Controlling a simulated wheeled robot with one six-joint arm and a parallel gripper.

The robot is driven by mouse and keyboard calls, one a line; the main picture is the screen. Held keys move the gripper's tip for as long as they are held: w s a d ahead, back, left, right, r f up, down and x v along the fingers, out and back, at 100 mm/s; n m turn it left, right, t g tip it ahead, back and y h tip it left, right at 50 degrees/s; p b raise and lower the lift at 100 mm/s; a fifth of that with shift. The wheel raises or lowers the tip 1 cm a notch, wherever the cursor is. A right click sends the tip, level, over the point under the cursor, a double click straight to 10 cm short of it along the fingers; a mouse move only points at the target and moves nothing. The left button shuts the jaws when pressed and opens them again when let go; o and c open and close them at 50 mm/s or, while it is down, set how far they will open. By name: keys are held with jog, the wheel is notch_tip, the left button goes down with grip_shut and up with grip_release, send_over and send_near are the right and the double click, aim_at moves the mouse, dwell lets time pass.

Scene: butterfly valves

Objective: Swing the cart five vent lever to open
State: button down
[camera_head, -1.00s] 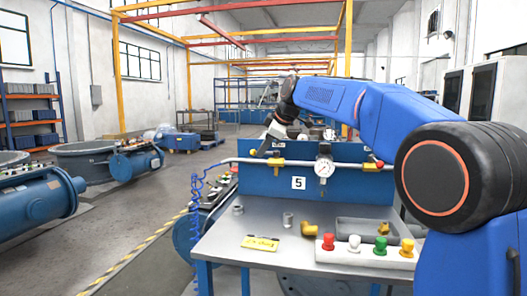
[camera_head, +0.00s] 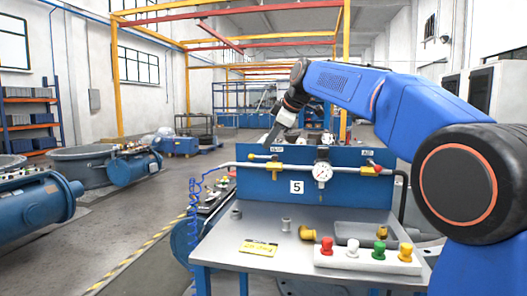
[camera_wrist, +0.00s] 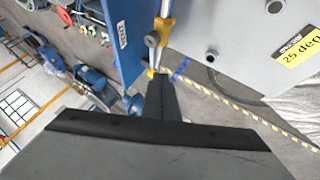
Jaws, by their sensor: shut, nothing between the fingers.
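The cart five vent valve (camera_head: 273,166) is a yellow body on the silver pipe, left of the gauge, under a small label on the blue panel. Its thin lever (camera_head: 260,156) has a yellow tip and points left, roughly along the pipe. In the wrist view the valve body (camera_wrist: 165,30) is at top centre, with the lever (camera_wrist: 152,52) reaching down to its tip. My gripper (camera_wrist: 157,77) is shut and empty, its fingertips right by that tip; I cannot tell whether they touch. In the head view my gripper (camera_head: 268,143) points down just above the lever.
A pressure gauge (camera_head: 322,172) and a second yellow valve (camera_head: 371,169) share the pipe. The grey bench (camera_head: 225,246) holds a yellow card (camera_head: 259,248), small fittings, a grey tray (camera_head: 352,229) and a white block with coloured knobs (camera_head: 367,261). A blue coiled hose (camera_head: 194,208) hangs left.

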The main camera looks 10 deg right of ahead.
jog(key=v, duration=1)
jog(key=m+h, duration=0.1)
jog(key=m, duration=0.1)
send_near(263, 157)
jog(key=shift+t, duration=0.3)
jog(key=shift+w+a+f, duration=0.45)
jog(key=shift+a+f, duration=0.15)
jog(key=shift+f, duration=0.45)
jog(key=shift+w+a+f, duration=0.4)
jog(key=shift+a+f, duration=0.2)
jog(key=shift+f, duration=0.45)
jog(key=shift+w+a+f, duration=0.45)
jog(key=shift+a+f, duration=0.15)
jog(key=shift+f, duration=0.45)
jog(key=shift+w+r, duration=0.15)
jog(key=shift+w, duration=0.4)
